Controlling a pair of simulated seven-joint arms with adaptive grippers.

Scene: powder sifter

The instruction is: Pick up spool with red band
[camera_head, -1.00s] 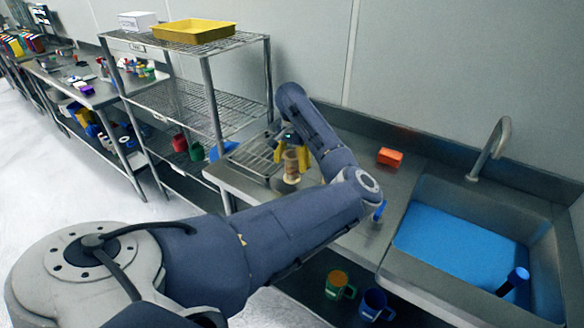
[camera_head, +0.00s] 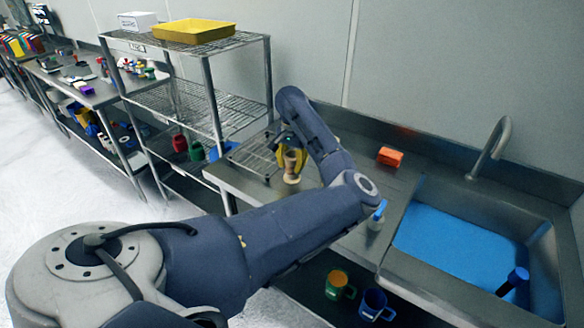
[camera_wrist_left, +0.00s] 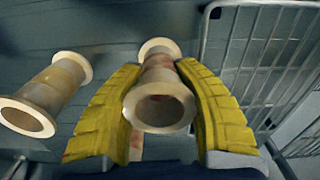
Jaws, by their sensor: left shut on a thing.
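My left gripper (camera_head: 291,157) is over the counter beside the wire rack. In the left wrist view its yellow fingers (camera_wrist_left: 165,115) are on both sides of a cream spool (camera_wrist_left: 160,82) and shut on it. Reddish patches show on the spool's middle; the fingers and its near rim hide part of the band. A second cream spool (camera_wrist_left: 48,92) with a tan band stands apart, left of the fingers. In the head view a pale spool (camera_head: 291,176) shows at the fingers; I cannot tell which one. My right gripper is not in view.
A wire rack (camera_head: 252,158) lies close by the gripper, and also shows right of it in the wrist view. An orange block (camera_head: 390,156) and a blue-topped item (camera_head: 377,214) are on the counter. The sink (camera_head: 455,240) is at right, the wire shelf (camera_head: 200,100) at left.

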